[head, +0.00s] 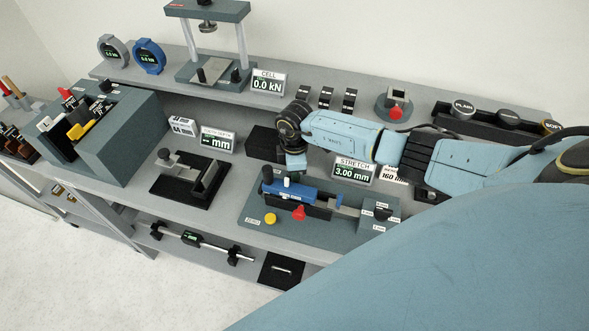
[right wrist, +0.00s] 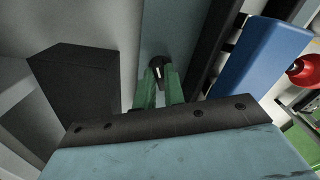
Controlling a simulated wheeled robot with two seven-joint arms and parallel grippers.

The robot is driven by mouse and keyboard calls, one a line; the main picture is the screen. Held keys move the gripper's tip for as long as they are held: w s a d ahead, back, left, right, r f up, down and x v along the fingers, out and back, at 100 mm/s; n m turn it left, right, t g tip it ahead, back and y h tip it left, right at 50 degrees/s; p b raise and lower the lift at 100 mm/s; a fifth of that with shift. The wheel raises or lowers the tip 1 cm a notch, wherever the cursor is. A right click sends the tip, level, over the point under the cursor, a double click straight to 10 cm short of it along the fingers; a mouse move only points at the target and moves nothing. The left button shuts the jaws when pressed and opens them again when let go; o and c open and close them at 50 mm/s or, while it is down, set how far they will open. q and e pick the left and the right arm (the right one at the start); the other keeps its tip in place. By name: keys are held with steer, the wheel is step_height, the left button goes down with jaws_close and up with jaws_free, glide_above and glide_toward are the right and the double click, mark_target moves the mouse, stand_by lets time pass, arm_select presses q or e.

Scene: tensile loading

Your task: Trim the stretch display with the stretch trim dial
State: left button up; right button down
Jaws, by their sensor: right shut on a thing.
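The stretch display (head: 353,172) reads 3.00 mm in the head view. It stands behind the grey-green fixture base (head: 250,212) with its blue slide body (head: 318,193). My right gripper (head: 292,172) reaches down at the back left of this fixture. In the right wrist view, my right gripper's green fingers (right wrist: 159,82) are shut on a small dark dial with a white mark (right wrist: 157,68), apparently the stretch trim dial. The dial is mostly hidden by the fingers there, and my arm hides it in the head view. My left gripper is not in view.
A red knob (head: 299,213) and a yellow button (head: 270,218) sit at the fixture's front. The blue body (right wrist: 265,55) is close right of my fingers in the wrist view. The depth display (head: 217,140) and a black stand (head: 185,193) are to the left.

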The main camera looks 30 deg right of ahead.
steer(key=shift+r, duration=0.1)
steer(key=c, duration=1.5)
jaws_free()
step_height(320, 180, up, 13)
steer(key=shift+r, duration=0.15)
